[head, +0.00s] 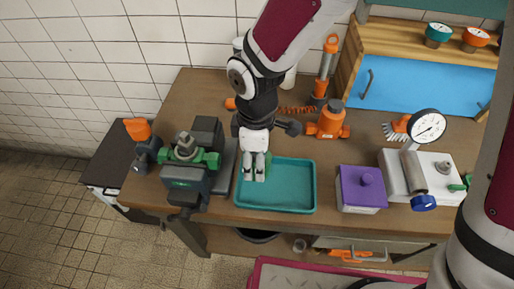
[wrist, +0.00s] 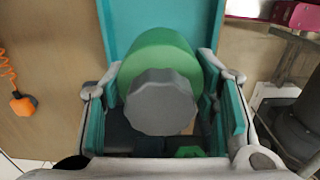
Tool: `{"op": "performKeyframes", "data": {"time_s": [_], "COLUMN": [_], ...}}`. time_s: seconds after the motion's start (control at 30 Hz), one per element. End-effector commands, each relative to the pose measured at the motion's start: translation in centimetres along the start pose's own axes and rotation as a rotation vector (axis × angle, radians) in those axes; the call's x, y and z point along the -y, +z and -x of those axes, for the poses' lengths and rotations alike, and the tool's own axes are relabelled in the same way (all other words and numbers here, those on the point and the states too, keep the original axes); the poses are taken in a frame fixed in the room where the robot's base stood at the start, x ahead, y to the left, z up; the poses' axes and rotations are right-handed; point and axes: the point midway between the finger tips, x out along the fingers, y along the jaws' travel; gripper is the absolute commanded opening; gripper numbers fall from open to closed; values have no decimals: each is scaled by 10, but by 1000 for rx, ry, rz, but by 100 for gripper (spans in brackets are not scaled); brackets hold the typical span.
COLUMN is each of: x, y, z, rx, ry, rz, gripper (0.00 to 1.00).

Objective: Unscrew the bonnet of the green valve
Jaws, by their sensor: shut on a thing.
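The green valve (head: 207,158) sits clamped in the dark vise (head: 187,180) on the left of the bench, with a grey metal part on top. My gripper (head: 254,174) is right of the vise, over the left end of the teal tray (head: 300,208). In the wrist view my gripper (wrist: 165,98) is shut on a round green part, seemingly the bonnet (wrist: 150,55), with a grey many-sided end (wrist: 162,99) towards the camera. In the head view my fingers mostly hide this part. I cannot tell whether it touches the tray.
A purple box (head: 361,190) and a plate with a pressure gauge (head: 428,126) stand right of the tray. An orange fitting (head: 330,122) stands behind it. An orange-topped part (head: 138,130) is left of the vise. The tray's visible floor is clear.

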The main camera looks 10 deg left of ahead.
Motion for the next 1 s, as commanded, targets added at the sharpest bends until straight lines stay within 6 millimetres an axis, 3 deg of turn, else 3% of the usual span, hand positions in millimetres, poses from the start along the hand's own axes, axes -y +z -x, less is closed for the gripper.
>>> {"op": "performKeyframes", "data": {"time_s": [0.5,1.0], "x": [-2,0], "y": [0,0], "z": [-56,-67], "rx": [1,0], "ry": [-1,0], "rz": [2,1], "gripper": [26,26]}}
